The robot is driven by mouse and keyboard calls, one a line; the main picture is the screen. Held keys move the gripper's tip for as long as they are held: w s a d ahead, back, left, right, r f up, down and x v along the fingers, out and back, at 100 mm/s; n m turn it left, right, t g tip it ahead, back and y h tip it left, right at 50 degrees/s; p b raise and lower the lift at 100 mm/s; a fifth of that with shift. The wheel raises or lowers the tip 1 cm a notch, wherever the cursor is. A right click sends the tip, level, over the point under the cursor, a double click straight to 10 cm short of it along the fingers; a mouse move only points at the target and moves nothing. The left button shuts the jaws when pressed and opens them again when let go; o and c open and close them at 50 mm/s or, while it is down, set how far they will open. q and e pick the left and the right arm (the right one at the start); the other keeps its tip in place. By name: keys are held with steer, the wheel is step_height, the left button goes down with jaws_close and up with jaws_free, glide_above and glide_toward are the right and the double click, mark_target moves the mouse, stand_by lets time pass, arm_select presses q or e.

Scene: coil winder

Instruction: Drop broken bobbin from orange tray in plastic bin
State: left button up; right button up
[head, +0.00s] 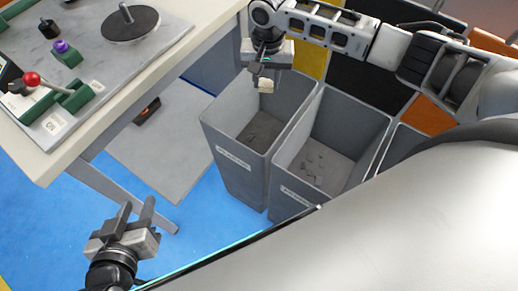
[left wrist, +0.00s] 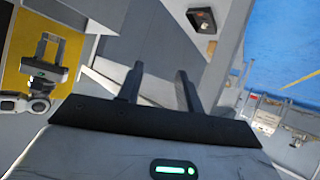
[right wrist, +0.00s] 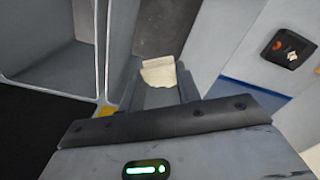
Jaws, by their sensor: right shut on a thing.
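A pale beige broken bobbin piece (head: 266,86) is held in my right gripper (head: 265,73), over the opening of the left grey bin (head: 236,172). In the right wrist view the jagged bobbin piece (right wrist: 159,72) sits between the fingertips, with the bin's inside behind it. A second grey bin (head: 345,120) stands to its right. Both have white front labels too small to read, so I cannot tell which is the plastic bin. My left gripper (head: 136,214) is open and empty above the blue floor. I see no clear orange tray.
A workbench (head: 110,90) at the upper left holds a dark disc (head: 130,22), a purple-topped part (head: 62,46) and a red-knobbed lever (head: 32,79). Dark scraps lie in both bins. A small dark box (right wrist: 282,48) with orange inside is low beside the bins.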

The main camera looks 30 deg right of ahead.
steer(key=shift+f+b, duration=0.35)
steer(key=shift+f, duration=0.25)
steer(key=o, duration=1)
arm_select(q)
steer(key=shift+f, duration=0.1)
steer(key=r+p, duration=0.1)
steer(key=p, duration=0.2)
arm_select(e)
step_height(320, 180, up, 16)
